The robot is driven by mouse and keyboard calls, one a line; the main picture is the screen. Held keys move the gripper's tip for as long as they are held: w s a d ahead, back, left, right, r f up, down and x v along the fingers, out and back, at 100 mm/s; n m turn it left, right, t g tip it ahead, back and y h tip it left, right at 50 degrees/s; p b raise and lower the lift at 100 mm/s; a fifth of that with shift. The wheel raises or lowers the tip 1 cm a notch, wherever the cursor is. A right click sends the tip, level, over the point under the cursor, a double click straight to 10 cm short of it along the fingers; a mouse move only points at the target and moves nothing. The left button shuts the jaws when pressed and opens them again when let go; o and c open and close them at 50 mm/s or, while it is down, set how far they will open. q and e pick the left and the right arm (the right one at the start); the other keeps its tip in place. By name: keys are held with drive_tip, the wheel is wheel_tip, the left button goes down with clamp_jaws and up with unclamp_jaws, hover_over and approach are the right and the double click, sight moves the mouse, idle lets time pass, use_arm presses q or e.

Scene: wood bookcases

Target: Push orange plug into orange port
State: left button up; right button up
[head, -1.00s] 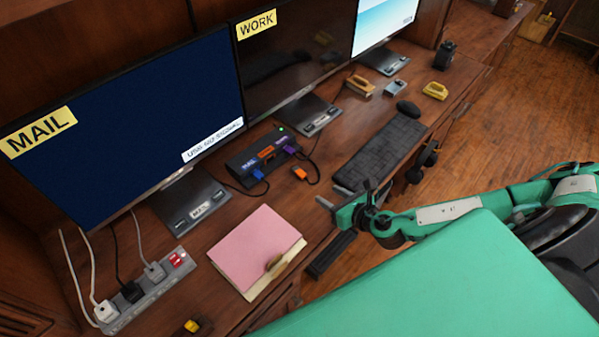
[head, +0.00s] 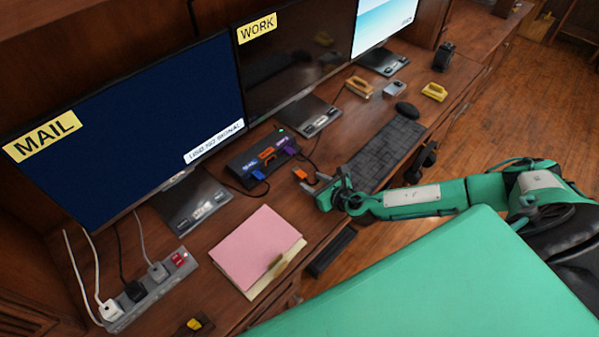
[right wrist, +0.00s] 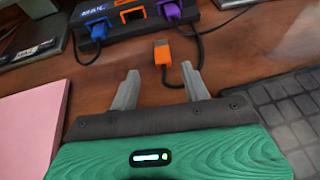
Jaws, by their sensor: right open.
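The orange plug (head: 300,174) lies on the desk on its black cable, in front of the hub. It also shows in the right wrist view (right wrist: 162,53), just beyond and between my fingertips. The orange port (right wrist: 131,14) is in the middle of the black hub (head: 240,168), between a blue plug (right wrist: 99,28) and a purple plug (right wrist: 170,10), both seated. In the head view the orange port (head: 267,154) looks empty. My right gripper (head: 314,182) is open and empty, low over the desk close to the plug. My left gripper is not in view.
A keyboard (head: 385,153) lies to the right of my right gripper. A pink folder (head: 255,245) lies to the left. Monitor stands (head: 308,115) rise behind the hub. A power strip (head: 150,290) is at the far left. Bare desk lies between folder and hub.

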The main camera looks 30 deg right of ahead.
sight(304, 176)
drive_tip(key=shift+x, duration=1.95)
drive_tip(key=shift+d, duration=0.25)
drive_tip(key=shift+r, duration=0.1)
clamp_jaws()
drive_tip(key=shift+r, duration=0.1)
